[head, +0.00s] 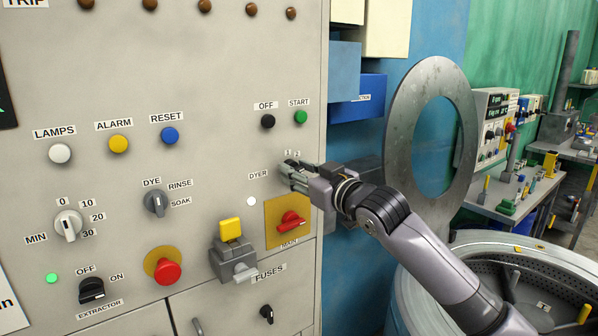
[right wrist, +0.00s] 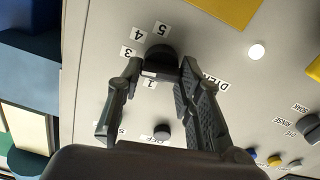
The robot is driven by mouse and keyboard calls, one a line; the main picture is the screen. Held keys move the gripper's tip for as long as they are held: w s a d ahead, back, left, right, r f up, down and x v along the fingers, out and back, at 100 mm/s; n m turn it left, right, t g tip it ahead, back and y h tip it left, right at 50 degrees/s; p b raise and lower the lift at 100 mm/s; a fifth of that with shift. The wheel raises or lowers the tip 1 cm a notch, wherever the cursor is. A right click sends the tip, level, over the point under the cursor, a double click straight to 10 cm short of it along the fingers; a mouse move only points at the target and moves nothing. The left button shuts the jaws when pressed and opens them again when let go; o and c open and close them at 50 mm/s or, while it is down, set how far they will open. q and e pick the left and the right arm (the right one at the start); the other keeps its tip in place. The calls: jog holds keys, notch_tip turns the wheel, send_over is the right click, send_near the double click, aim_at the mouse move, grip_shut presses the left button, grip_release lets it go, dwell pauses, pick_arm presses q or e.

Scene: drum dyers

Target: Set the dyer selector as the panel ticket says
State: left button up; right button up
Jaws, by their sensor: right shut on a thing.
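The dyer selector is a black knob (right wrist: 160,55) on the grey panel (head: 215,120), beside the DYER label (head: 258,175). In the right wrist view the numbers 1, 3, 4 and 5 show around it; I cannot make out a 2. My right gripper (head: 292,174) is shut on the knob, one finger on each side of it, and the fingers also show in the right wrist view (right wrist: 158,72). In the head view the gripper hides most of the knob. I cannot tell which number it points to. My left gripper is out of view.
Near the knob are a red MAIN switch (head: 291,222) on a yellow plate, a white lamp (head: 251,201), a black OFF button (head: 268,121) and a green START button (head: 301,117). A red mushroom button (head: 167,271) sits lower left. A drum (head: 480,245) stands right.

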jog(key=m+p, duration=0.3)
jog(key=m, duration=0.1)
jog(key=shift+r+m, duration=0.1)
jog(key=shift+m, duration=0.3)
jog(key=m+p, duration=0.2)
jog(key=m, duration=0.1)
jog(key=shift+w+m+p, duration=0.1)
jog(key=shift+m+p, duration=0.2)
jog(key=shift+p, duration=0.05)
jog(key=m+p, duration=0.4)
jog(key=m, duration=0.1)
jog(key=shift+d, duration=0.15)
jog(key=shift+f+m+p, duration=0.25)
jog(key=shift+m+p, duration=0.65)
jog(key=shift+m, duration=0.4)
jog(key=o, duration=1.2)
jog(key=shift+c, duration=0.2)
